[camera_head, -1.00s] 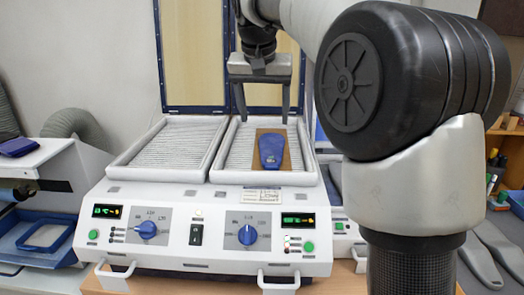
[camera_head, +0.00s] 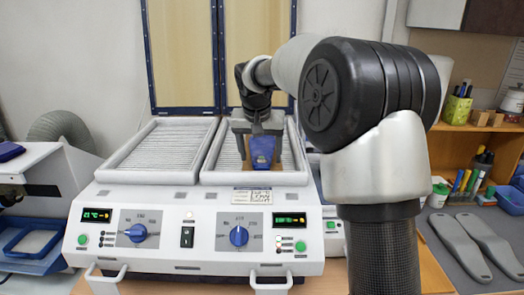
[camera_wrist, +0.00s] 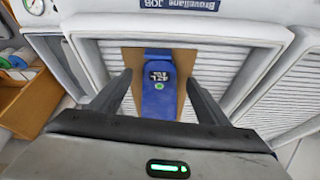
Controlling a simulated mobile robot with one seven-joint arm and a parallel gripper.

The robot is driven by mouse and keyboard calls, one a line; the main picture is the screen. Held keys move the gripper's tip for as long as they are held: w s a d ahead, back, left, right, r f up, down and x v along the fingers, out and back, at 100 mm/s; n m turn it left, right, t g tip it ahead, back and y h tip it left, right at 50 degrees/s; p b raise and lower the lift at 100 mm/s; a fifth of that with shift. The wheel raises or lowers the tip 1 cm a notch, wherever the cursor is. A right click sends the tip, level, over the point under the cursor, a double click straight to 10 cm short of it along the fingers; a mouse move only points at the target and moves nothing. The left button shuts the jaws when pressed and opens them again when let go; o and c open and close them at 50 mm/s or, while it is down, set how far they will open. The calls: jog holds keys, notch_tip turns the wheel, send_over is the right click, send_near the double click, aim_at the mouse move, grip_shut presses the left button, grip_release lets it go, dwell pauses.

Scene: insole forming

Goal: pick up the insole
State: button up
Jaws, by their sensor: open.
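The blue insole (camera_head: 263,150) lies on a brown board on the right heating bed of the white machine. My gripper (camera_head: 261,163) is open over the insole, one finger on each side. In the wrist view my gripper (camera_wrist: 158,80) shows a gap between each finger and the insole. The finger bar hides part of the insole. I cannot tell how high the fingertips are above the bed.
The brown board (camera_wrist: 131,58) shows around the insole. The left bed (camera_head: 160,150) is empty. The white machine (camera_head: 200,215) has knobs and displays in front. Raised lids (camera_head: 182,55) stand behind. Grey insole shapes (camera_head: 462,245) lie on the right bench.

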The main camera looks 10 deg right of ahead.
jog(key=shift+w+f, duration=0.2)
jog(key=shift+f, duration=0.35)
jog(key=c, duration=1.1)
notch_tip(320, 180, up, 10)
jog(key=shift+p, duration=0.35)
